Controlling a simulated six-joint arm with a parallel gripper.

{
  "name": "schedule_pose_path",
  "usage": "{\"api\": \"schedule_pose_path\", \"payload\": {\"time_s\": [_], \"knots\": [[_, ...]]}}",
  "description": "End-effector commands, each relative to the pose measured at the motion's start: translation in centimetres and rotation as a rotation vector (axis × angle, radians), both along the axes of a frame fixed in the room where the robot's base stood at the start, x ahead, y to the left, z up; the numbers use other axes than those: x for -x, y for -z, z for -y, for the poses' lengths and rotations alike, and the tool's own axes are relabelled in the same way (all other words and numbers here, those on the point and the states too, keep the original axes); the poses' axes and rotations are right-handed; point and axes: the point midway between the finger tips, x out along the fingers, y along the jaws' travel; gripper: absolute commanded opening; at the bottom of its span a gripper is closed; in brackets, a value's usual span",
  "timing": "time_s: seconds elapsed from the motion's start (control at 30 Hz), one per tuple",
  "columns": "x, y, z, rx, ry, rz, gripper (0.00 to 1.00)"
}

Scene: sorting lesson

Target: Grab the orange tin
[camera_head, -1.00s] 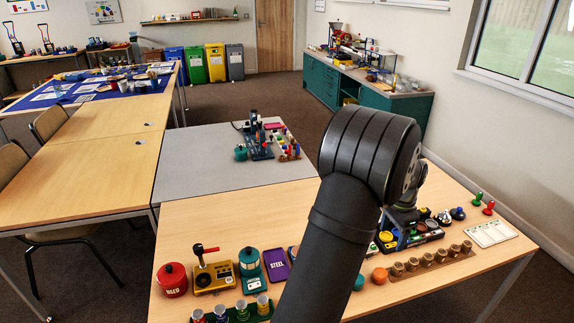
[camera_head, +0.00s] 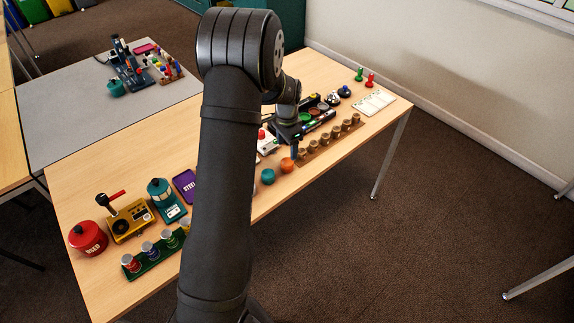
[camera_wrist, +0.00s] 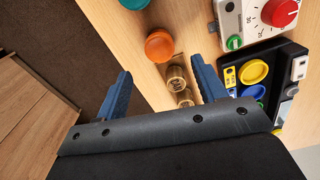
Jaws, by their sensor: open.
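The orange tin (camera_head: 287,165) is a small round piece near the table's front edge, beside a teal one (camera_head: 268,176). In the wrist view the orange tin (camera_wrist: 159,46) lies ahead of the fingertips, roughly between their lines. My gripper (camera_wrist: 160,67) is open, its two blue fingers wide apart with nothing between them at the tips. In the head view my gripper (camera_head: 296,150) points down close to the orange tin; the arm hides part of the table. I cannot tell its exact height.
A wooden rack of small jars (camera_head: 331,139) stands just right of the tin; jars (camera_wrist: 176,79) show near the right finger. A dark tray with coloured round parts (camera_wrist: 255,82) and a white box with a red knob (camera_wrist: 279,12) lie beyond. Floor lies past the front edge.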

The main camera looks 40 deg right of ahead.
Motion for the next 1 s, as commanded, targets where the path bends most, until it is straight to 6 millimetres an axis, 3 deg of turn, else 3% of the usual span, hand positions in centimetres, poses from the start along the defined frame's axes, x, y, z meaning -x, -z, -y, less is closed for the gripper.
{"api": "schedule_pose_path", "payload": {"time_s": [0.1, 0.37, 0.7, 0.9, 0.93, 1.0], "knots": [[0.0, 1.8, 0.0, -0.001, 0.000, -0.001, 0.65], [0.0, 3.3, 0.0, -0.001, 0.000, -0.001, 0.65], [0.1, 7.7, 0.1, 0.000, -0.001, 0.001, 0.65], [0.0, 7.9, 0.1, 0.002, -0.001, 0.003, 0.65], [0.0, 7.9, 0.1, 0.002, -0.001, 0.003, 0.63], [0.1, 7.8, 0.1, 0.002, -0.001, 0.003, 0.49]]}}
